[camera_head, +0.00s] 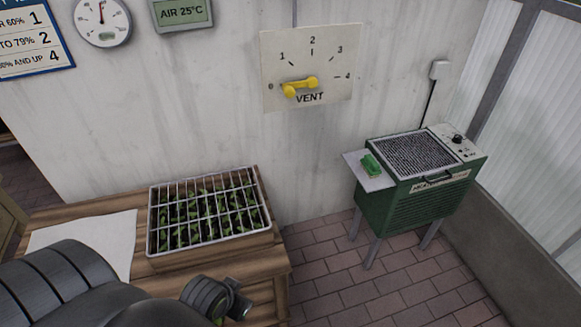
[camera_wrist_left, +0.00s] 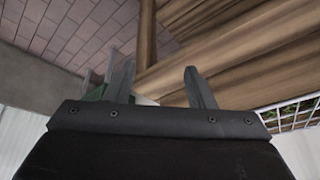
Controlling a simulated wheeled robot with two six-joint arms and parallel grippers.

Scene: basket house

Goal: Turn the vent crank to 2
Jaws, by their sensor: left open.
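The yellow vent crank (camera_head: 300,87) is on a pale dial plate (camera_head: 330,68) on the wall, marked 0 to 4 above the word VENT. Its arm points left, toward the 0 mark; the 2 mark is at the top. My left gripper (camera_head: 238,299) is low in the head view, in front of the wooden table and well below the crank. In the left wrist view its two fingers (camera_wrist_left: 160,76) are apart with nothing held between them. The crank does not show in the left wrist view. My right gripper is not in view.
A wooden table (camera_head: 275,265) holds a seedling tray under a wire grid (camera_head: 151,222) and a white sheet (camera_head: 100,238). A green heater (camera_head: 420,205) stands right, with a green block on its side shelf. A round gauge (camera_head: 102,20) and AIR 25°C display (camera_head: 181,13) hang left of the dial.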

